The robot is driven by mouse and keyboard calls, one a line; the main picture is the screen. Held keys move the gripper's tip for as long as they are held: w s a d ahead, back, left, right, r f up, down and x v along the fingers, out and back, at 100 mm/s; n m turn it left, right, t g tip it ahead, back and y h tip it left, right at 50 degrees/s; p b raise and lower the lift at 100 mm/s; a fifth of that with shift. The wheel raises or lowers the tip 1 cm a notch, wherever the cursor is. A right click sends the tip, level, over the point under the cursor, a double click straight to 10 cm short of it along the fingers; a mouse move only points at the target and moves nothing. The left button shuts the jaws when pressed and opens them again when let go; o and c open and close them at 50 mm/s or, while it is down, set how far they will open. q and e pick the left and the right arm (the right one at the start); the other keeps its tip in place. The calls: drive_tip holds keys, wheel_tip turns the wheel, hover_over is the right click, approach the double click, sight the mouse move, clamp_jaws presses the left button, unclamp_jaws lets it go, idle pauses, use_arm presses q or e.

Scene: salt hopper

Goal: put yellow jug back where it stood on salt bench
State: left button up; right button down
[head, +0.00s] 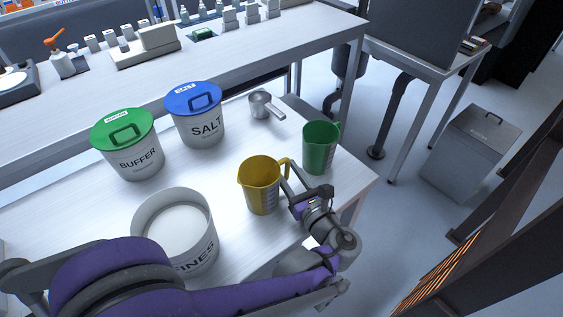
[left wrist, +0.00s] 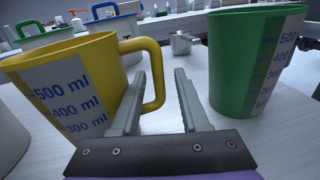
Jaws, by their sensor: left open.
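The yellow jug (head: 261,190) stands upright on the white salt bench (head: 98,203), its handle toward the right. It also shows in the left wrist view (left wrist: 75,90), at the left, with its handle (left wrist: 153,72) toward the fingers. My left gripper (head: 299,184) is open just right of the jug. My right gripper is not in view.
A green jug (head: 320,147) stands close to the right of my left gripper. A metal scoop (head: 264,106), a SALT tub with blue lid (head: 201,122), a BUFFER tub with green lid (head: 134,157) and an open FINES tub (head: 206,228) share the bench.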

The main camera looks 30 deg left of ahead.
use_arm(q)
drive_tip(key=v, duration=0.8)
drive_tip(key=shift+s+d+p, duration=0.25)
drive_tip(key=shift+d+p, duration=0.05)
